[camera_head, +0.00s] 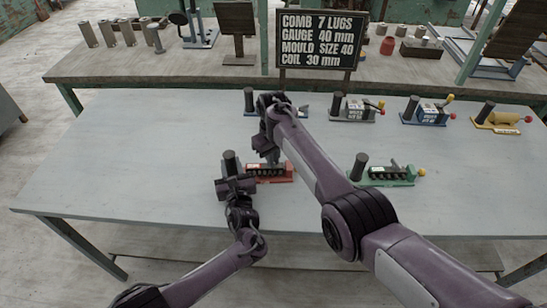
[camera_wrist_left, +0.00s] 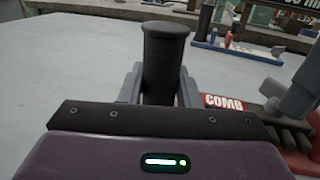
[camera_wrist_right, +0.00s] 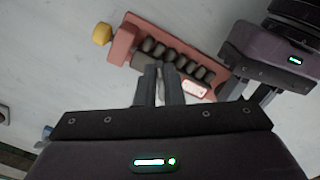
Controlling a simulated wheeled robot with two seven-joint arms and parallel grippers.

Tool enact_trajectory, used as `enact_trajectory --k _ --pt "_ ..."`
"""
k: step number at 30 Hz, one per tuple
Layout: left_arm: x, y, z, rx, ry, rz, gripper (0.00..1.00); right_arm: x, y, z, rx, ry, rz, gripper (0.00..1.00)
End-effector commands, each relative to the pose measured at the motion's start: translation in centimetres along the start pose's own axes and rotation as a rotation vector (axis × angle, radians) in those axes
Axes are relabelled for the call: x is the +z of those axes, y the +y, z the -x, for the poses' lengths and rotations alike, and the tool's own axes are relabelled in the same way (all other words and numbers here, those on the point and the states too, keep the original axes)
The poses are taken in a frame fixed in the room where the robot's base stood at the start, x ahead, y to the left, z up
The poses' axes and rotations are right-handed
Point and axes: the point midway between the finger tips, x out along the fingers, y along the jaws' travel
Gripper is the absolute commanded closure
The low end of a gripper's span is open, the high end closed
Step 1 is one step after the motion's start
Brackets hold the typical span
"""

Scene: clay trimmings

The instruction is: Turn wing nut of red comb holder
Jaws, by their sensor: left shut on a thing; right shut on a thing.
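My right gripper (camera_head: 272,157) is over the holder, pointing down. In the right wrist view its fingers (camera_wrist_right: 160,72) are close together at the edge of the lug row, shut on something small. The wing nut is hidden by the fingertips.
A green comb holder (camera_head: 390,177) stands to the right, partly near my right forearm. Grey (camera_head: 357,111), blue (camera_head: 426,112) and yellow (camera_head: 497,120) holders line the back. A sign (camera_head: 318,39) reads comb 7 lugs, gauge 40 mm. The table's left side is clear.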

Motion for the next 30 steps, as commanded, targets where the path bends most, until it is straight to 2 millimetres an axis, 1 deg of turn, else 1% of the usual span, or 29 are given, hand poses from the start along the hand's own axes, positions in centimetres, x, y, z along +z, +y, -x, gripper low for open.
enact_trajectory --k 9,20,21,26,30 --pt "0.05 -0.03 0.01 0.0 -0.002 0.001 1.0 0.02 -0.06 -0.07 0.0 0.0 -0.066 1.0" --pt "0.07 -0.03 0.0 0.0 -0.002 0.001 1.0 0.02 -0.06 -0.06 0.0 0.0 -0.068 1.0" --pt "0.07 -0.03 0.0 0.0 -0.002 0.001 1.0 0.02 -0.06 -0.06 0.0 0.0 -0.068 0.91" --pt "0.07 -0.03 -0.01 0.0 -0.002 0.001 1.0 0.02 -0.07 -0.05 0.0 0.0 -0.067 0.7" --pt "0.07 -0.02 -0.01 0.0 -0.002 0.001 1.0 0.01 -0.07 -0.03 0.0 0.0 -0.067 0.7"
